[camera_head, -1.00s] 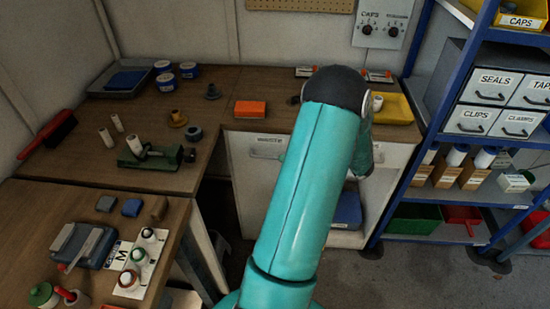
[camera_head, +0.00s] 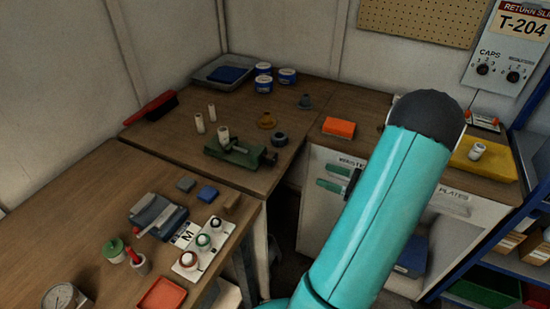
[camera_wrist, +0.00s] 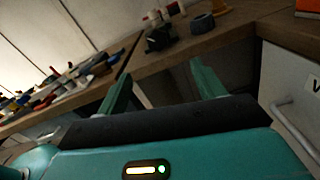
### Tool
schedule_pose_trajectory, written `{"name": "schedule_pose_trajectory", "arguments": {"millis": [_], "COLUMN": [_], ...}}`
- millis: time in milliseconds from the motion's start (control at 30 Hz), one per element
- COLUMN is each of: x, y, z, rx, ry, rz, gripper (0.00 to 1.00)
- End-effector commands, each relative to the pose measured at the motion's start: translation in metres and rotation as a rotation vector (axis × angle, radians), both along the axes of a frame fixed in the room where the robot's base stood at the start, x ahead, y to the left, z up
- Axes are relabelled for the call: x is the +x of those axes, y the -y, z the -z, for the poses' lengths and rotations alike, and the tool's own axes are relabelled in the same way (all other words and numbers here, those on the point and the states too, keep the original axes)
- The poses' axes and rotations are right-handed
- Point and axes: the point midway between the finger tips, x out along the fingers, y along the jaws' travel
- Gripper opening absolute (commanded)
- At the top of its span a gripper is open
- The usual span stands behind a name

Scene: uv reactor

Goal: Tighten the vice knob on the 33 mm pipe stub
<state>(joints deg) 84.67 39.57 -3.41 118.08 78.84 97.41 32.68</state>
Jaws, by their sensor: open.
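The green vice (camera_head: 247,156) sits on the wooden bench in the head view, with a whitish pipe stub (camera_head: 223,136) standing at its left end. A dark knob (camera_head: 271,159) shows at its right end, small and unclear. In the wrist view the vice (camera_wrist: 159,39) is small, near the far bench edge. My gripper (camera_head: 322,177) is in front of the white cabinet, to the right of the vice and apart from it. In the wrist view my gripper (camera_wrist: 161,74) has its two green fingers spread, with nothing between them.
Two pale pipe stubs (camera_head: 205,118) stand behind the vice. A dark grey ring (camera_head: 280,139) and an orange box (camera_head: 339,127) lie to its right. A red brush (camera_head: 150,107) lies at the back left. The cabinet (camera_head: 320,215) stands below the bench, beside a dark gap.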

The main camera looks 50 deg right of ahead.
Motion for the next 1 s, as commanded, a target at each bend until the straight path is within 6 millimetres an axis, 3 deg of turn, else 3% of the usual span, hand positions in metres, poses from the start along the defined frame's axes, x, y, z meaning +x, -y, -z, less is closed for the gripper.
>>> {"name": "schedule_pose_trajectory", "arguments": {"millis": [100, 267, 567, 1000], "x": [0.023, 0.036, 0.064, 0.146], "y": [-0.014, -0.024, -0.035, -0.058], "z": [0.001, 0.002, 0.001, 0.002], "rx": [-0.147, -0.247, -0.258, -0.256], "ry": [0.037, 0.061, 0.066, 0.065], "rz": [-0.004, -0.006, -0.008, -0.007], "gripper": [0.69, 0.69, 0.69, 0.69]}}
